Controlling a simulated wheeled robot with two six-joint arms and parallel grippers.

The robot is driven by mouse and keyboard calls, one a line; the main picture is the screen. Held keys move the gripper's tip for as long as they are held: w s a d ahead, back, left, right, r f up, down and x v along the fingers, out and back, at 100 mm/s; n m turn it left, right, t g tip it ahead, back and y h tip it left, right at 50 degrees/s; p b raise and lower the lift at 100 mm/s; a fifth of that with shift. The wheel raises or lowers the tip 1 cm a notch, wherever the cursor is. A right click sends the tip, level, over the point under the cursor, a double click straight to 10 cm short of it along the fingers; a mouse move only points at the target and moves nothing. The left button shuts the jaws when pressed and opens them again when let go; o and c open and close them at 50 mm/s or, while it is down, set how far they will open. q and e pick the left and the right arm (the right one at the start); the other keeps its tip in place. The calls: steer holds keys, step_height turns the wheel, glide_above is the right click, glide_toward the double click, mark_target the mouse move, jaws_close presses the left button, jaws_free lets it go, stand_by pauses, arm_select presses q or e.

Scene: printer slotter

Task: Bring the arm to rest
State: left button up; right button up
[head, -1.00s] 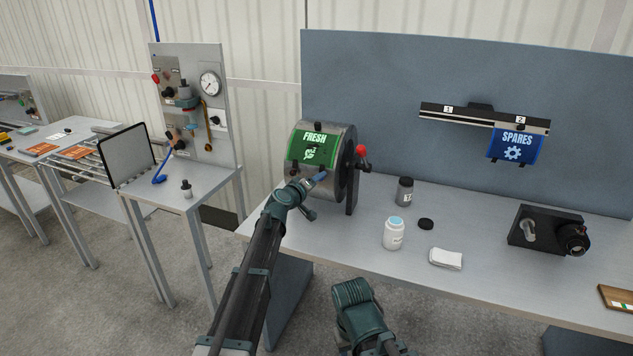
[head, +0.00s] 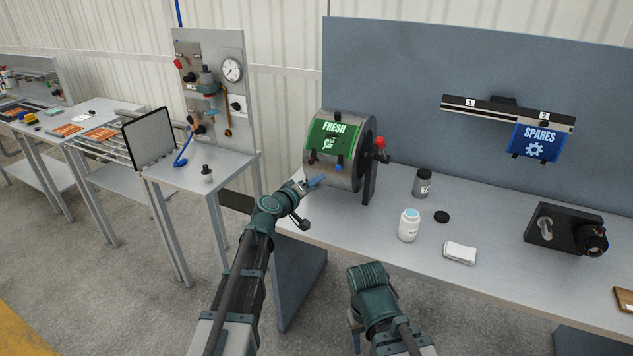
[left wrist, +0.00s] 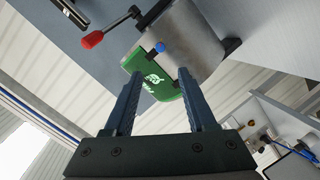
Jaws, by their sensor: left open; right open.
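My left gripper (head: 314,182) is in front of the lower left side of the grey drum (head: 350,181), which bears a green FRESH plate (head: 333,137). In the left wrist view the two fingers (left wrist: 157,100) are apart with nothing between them, and the green plate (left wrist: 150,83) and drum (left wrist: 190,45) lie beyond their tips. I cannot tell the exact gap to the drum. My right arm (head: 372,295) is bent in front of the bench at the bottom; its gripper does not show clearly.
On the bench (head: 480,215) stand a white jar (head: 409,226), a dark jar (head: 422,184), a black lid (head: 441,217), a white cloth (head: 460,253) and a black device (head: 565,230). A red-knobbed lever (head: 380,143) sticks out by the drum. A side table (head: 215,177) stands left.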

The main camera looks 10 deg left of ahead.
arm_select(q)
steer(key=s+d+f+m+g, duration=0.4)
steer(key=s+d+f, duration=0.2)
steer(key=s, duration=0.3)
steer(key=s+d+f+m+g, duration=0.3)
steer(key=s+d+f+g, duration=0.3)
steer(key=s, duration=0.3)
steer(key=s+a+f+m+g+y, duration=0.1)
steer(key=s+a+f+g+y, duration=0.1)
steer(key=s, duration=0.7)
steer(key=s+a+f+m+g+y, duration=0.1)
steer(key=s+a+f+g+y, duration=0.1)
steer(key=s, duration=0.8)
steer(key=a+f+y, duration=0.1)
steer(key=a+y, duration=0.1)
steer(key=y, duration=0.1)
steer(key=shift+s+a+f+m+g+y, duration=0.2)
steer(key=shift+a+f+m+g+y, duration=0.1)
steer(key=shift+m+g+y, duration=0.1)
